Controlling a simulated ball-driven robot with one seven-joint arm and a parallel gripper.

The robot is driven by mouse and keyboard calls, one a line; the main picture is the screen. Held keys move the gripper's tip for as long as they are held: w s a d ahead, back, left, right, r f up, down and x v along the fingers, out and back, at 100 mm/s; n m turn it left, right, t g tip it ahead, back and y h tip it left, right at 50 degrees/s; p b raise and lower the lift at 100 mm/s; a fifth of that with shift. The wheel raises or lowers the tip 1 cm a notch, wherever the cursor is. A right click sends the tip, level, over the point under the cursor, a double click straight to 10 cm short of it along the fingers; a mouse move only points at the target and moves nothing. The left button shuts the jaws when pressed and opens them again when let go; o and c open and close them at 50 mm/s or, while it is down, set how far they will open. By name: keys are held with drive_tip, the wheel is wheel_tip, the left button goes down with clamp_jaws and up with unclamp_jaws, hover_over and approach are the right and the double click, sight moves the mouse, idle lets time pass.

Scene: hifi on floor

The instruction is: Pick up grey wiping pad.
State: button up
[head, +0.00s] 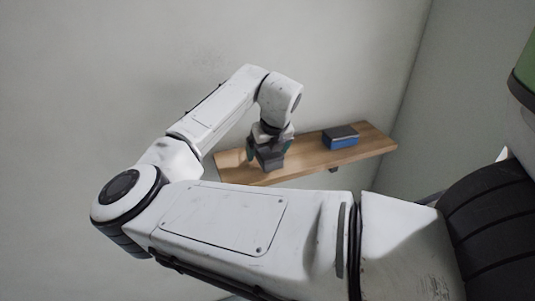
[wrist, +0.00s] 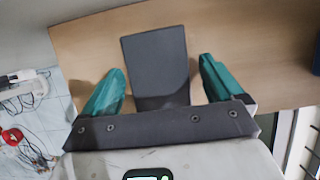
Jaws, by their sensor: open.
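The grey wiping pad (wrist: 157,62) is a dark grey block lying on the wooden shelf. In the head view the pad (head: 270,161) shows just under my gripper (head: 269,148), which partly hides it. In the wrist view my gripper (wrist: 161,72) is open, with one teal finger on each side of the pad. A narrow strip of shelf shows between the pad and each finger, so I see no contact. The near end of the pad runs down behind the gripper's dark palm edge. How far the fingertips are above the shelf I cannot tell.
The wooden shelf (head: 308,160) is fixed to a pale wall. A blue box with a dark top (head: 341,138) stands to the right of the pad, with bare shelf between. Cables and a red item (wrist: 12,136) lie below the shelf at the left of the wrist view.

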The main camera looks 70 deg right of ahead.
sight(268, 148)
drive_tip(key=shift+f, duration=0.2)
idle(0.6)
drive_tip(key=shift+c, duration=0.2)
drive_tip(key=c, duration=1.1)
drive_tip(key=shift+r, duration=0.6)
wheel_tip(268, 148, up, 3)
drive_tip(key=shift+s+f, duration=0.1)
drive_tip(key=s+r, duration=0.1)
drive_tip(key=s+a+r, duration=0.1)
drive_tip(key=r, duration=0.1)
drive_tip(key=s+a+r, duration=0.1)
drive_tip(key=s+r, duration=0.1)
drive_tip(key=shift+a+r+b, duration=0.25)
drive_tip(key=shift+b, duration=0.15)
drive_tip(key=s+a+r, duration=0.4)
drive_tip(key=s+a, duration=0.1)
drive_tip(key=s, duration=0.2)
drive_tip(key=shift+s+b, duration=0.35)
drive_tip(key=shift+s, duration=0.05)
drive_tip(key=shift+d, duration=0.1)
